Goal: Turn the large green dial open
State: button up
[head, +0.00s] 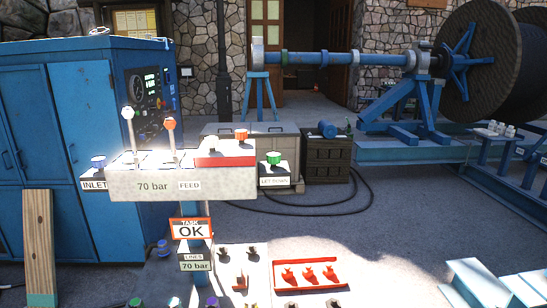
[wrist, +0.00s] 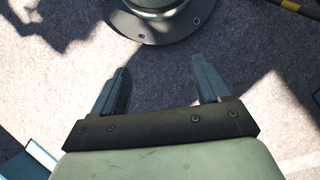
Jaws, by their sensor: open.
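A green dial (head: 273,158) stands on a small dark box labelled LET DOWN, to the right of the pale control block (head: 140,186). It is the largest green knob I can make out; its turn position is too small to read. My gripper (wrist: 162,70) shows only in the wrist view, its two fingers wide apart with nothing between them. Below the fingers is bare floor, with a round grey flange (wrist: 160,27) ahead of them. The dial is not in the wrist view.
A blue cabinet (head: 85,100) stands left. Red fittings (head: 308,274) lie low in front. A cable reel (head: 480,60) stands right.

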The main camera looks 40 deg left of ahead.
jog(key=w+a+r+n+t, duration=0.1)
jog(key=w+a+r+t, duration=0.1)
jog(key=w+a+r, duration=0.4)
jog(key=w+a+r+n+t, duration=0.15)
jog(key=w+a, duration=0.25)
jog(key=w, duration=0.4)
jog(key=w+a+r+t, duration=0.1)
jog(key=w+a+r, duration=0.35)
jog(key=w, duration=0.25)
jog(key=n+g+y, duration=0.1)
jog(key=n+y, duration=1.3)
jog(key=n, duration=0.2)
send_near(278, 155)
jog(key=x, duration=1.2)
